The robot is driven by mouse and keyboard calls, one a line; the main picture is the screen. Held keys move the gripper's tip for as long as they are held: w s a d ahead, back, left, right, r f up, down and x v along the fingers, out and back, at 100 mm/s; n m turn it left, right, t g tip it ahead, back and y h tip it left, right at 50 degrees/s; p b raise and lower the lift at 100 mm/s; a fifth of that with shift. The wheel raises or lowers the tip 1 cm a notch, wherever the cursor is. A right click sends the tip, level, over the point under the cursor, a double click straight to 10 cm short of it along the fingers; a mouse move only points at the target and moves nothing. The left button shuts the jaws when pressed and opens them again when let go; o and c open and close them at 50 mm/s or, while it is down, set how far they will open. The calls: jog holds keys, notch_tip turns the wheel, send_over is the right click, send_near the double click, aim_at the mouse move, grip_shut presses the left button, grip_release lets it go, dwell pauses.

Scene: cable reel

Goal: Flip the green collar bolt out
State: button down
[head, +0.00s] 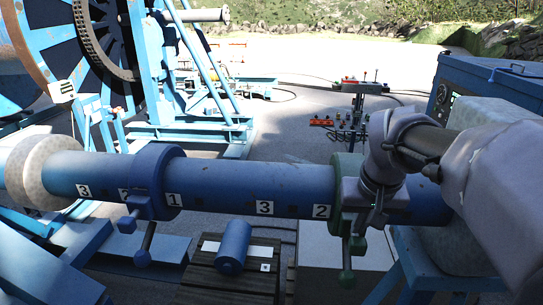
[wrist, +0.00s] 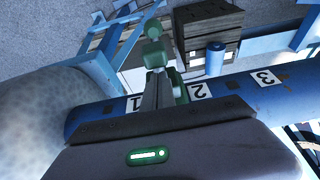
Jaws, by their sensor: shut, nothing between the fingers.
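The green collar (head: 345,172) sits around the blue shaft (head: 260,186), right of the label 2. Its green bolt (head: 347,262) hangs down below the collar, with a knob at its lower end. In the wrist view the bolt (wrist: 153,30) stands beyond my fingertips, and part of the collar (wrist: 179,86) shows beside them. My gripper (wrist: 156,76) is shut and empty, its fingers pointing toward the bolt's base. They look close to it, but I cannot tell whether they touch. In the head view my wrist covers the collar's right side.
A blue collar (head: 154,182) with its own hanging bolts is on the shaft to the left. A blue cylinder (head: 234,247) lies on a wooden pallet (head: 205,272) below. A large reel stands at the back left. A blue cabinet (head: 489,85) stands at the right.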

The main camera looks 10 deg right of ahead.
jog(key=shift+w+f, duration=0.1)
jog(key=shift+f, duration=0.4)
